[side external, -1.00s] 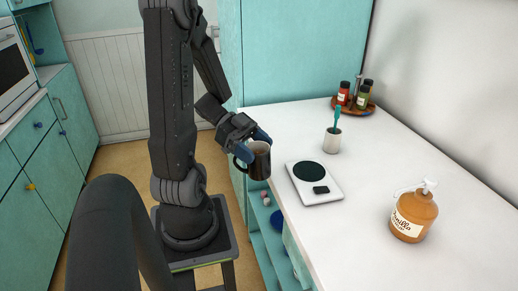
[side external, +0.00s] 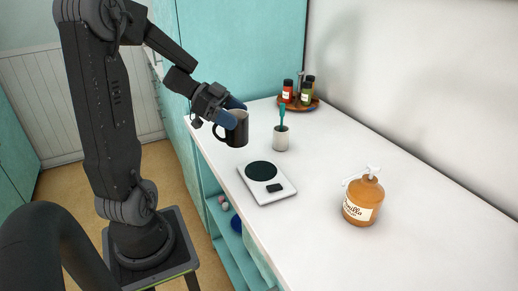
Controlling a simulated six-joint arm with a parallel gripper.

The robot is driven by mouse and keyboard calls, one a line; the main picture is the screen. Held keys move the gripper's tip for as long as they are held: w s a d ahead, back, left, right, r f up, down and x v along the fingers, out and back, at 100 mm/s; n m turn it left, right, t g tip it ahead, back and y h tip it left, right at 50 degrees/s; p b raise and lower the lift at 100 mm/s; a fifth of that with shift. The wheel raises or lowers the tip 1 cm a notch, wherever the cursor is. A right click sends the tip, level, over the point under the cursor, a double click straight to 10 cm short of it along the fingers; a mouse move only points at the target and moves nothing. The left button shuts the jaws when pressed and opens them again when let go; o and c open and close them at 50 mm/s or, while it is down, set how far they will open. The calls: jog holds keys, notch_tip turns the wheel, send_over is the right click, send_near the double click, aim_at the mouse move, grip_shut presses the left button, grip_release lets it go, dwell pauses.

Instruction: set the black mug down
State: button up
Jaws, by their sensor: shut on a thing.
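The black mug (side external: 238,130) is upright in the side external view, above the left edge of the white counter behind the scale. My gripper (side external: 234,117), with blue fingertips, is shut on the mug near its rim. The mug's handle points left. The mug appears held above the counter; the exact gap under it cannot be told. The far finger is partly hidden by the mug.
A kitchen scale (side external: 267,182) lies on the white counter (side external: 310,215). A white cup with a teal utensil (side external: 281,138) stands right of the mug. A tray of spice jars (side external: 300,103) is at the back. An amber pump bottle (side external: 362,200) stands at right.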

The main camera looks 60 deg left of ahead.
jog(key=shift+w+d+f, duration=0.75)
jog(key=shift+w+f, duration=0.05)
jog(key=shift+f, duration=0.55)
jog(key=shift+w+d+f, duration=0.75)
jog(key=shift+w+f, duration=0.1)
jog(key=shift+f, duration=0.45)
jog(key=shift+w+d+f, duration=0.75)
jog(key=shift+w+f, duration=0.05)
jog(key=shift+f, duration=0.55)
jog(key=shift+f, duration=0.1)
jog(key=o, duration=1.1)
jog(key=shift+o, duration=0.2)
